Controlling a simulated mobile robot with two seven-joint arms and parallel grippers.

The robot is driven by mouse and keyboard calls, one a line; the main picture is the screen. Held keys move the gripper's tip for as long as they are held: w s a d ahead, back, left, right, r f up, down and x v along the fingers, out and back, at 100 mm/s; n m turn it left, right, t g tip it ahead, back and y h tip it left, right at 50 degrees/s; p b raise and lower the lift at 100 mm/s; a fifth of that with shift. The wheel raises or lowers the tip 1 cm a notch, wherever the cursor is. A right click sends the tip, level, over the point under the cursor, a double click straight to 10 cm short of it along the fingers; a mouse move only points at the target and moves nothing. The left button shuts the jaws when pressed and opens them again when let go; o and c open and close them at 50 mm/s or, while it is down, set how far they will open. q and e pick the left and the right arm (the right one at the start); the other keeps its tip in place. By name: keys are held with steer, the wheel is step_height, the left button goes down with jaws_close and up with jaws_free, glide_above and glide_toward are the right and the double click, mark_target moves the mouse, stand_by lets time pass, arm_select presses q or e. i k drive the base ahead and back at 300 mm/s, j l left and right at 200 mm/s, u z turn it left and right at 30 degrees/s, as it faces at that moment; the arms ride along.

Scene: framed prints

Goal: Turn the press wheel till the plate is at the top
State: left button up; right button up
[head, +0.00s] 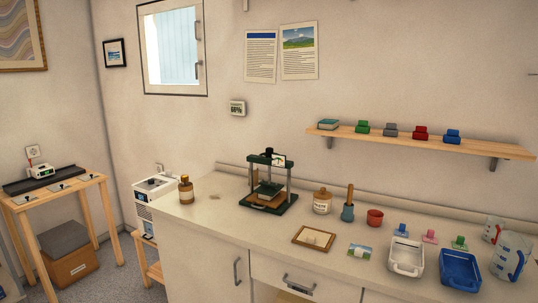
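A small dark green press (284,193) stands on the light counter, towards its back left. It has two upright posts and a crossbar. A black piece, perhaps the wheel or its hub (269,152), shows at the top of the crossbar. The press plate (270,187) appears low between the posts, just above a brown board on the base; the exact gap is too small to tell. Neither of my grippers is in view.
On the counter are a brown bottle (186,190), a jar (322,202), a framed piece (314,237), a red cup (375,217), a white tray (406,257), a blue tray (460,270) and measuring jugs (511,256). A wall shelf (420,141) hangs above. Counter left of the press is mostly clear.

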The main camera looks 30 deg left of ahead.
mark_target(269, 150)
steer(key=j+z, duration=0.25)
steer(key=j, duration=0.75)
steer(key=j+z, duration=0.25)
steer(key=j, duration=0.7)
steer(key=k, duration=0.1)
